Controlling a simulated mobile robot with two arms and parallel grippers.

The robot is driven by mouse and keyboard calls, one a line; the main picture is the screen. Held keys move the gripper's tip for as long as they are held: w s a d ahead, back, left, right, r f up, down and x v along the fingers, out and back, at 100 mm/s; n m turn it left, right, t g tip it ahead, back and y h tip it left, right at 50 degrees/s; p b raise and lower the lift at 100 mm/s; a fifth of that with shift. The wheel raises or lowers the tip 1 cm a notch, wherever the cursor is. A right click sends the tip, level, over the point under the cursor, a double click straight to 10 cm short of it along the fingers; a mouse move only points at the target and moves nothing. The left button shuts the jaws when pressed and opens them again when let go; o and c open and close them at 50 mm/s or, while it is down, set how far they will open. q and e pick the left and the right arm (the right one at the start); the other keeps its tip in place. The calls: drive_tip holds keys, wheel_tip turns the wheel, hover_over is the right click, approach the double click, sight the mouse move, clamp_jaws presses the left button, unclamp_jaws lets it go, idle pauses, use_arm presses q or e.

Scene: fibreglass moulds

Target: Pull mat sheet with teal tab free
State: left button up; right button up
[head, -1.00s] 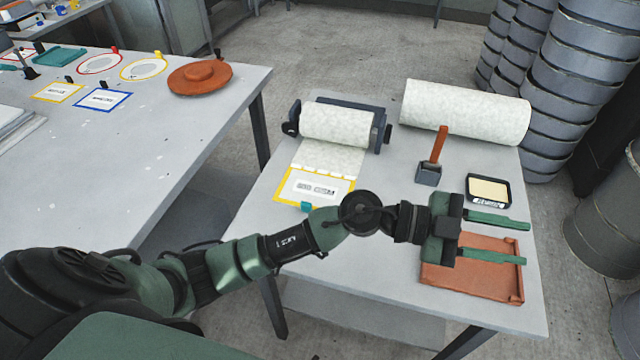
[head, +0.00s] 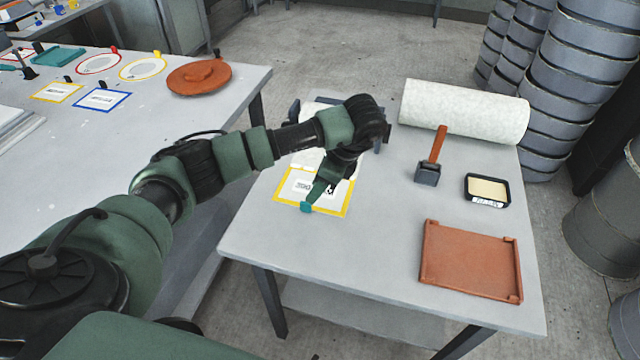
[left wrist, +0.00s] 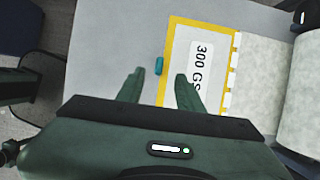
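The mat sheet (head: 328,206) lies flat on the grey table, with a yellow border and a white label. It also shows in the left wrist view (left wrist: 183,52). Its teal tab (head: 306,207) sticks out at the front edge and shows in the left wrist view (left wrist: 158,66). My left gripper (head: 311,199) is over the sheet close to the tab. In the left wrist view its fingers (left wrist: 160,82) are apart, with the tab just beyond the gap between them and nothing held. The sheet's upper part toward the roll is partly hidden by my arm. My right gripper is not in view.
The mat roll in its dispenser (head: 312,110) is partly behind my arm. A large white roll (head: 464,112), a hammer-like tool (head: 432,160), a small black tray (head: 488,190) and an orange tray (head: 470,262) are on the right. The table's front is clear.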

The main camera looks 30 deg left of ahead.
sight(306, 204)
use_arm(q)
drive_tip(key=p+x, duration=0.1)
drive_tip(key=x, duration=0.5)
drive_tip(key=shift+s+a+f, duration=0.1)
drive_tip(key=shift+f, duration=0.25)
clamp_jaws()
drive_tip(key=shift+s+p, duration=0.25)
drive_tip(key=shift+p, duration=0.05)
drive_tip(key=shift+s+d+p, duration=0.2)
drive_tip(key=shift+s+p, duration=0.25)
drive_tip(key=shift+s, duration=0.15)
drive_tip(key=shift+s+d+p, duration=0.25)
drive_tip(key=shift+s+p, duration=0.45)
drive_tip(key=shift+s, duration=0.25)
drive_tip(key=shift+s+d+p, duration=0.25)
drive_tip(key=shift+s+p, duration=0.4)
drive_tip(key=shift+s, duration=0.35)
drive_tip(key=shift+s+d+p, duration=0.2)
drive_tip(key=shift+s+p, duration=0.3)
drive_tip(key=shift+s, duration=0.3)
drive_tip(key=shift+s+d+p, duration=0.2)
drive_tip(key=shift+s+p, duration=0.25)
drive_tip(key=shift+s, duration=0.4)
drive_tip(key=shift+s+d+p, duration=0.15)
drive_tip(key=shift+s+p, duration=0.35)
drive_tip(key=shift+s, duration=0.3)
drive_tip(key=shift+s, duration=0.2)
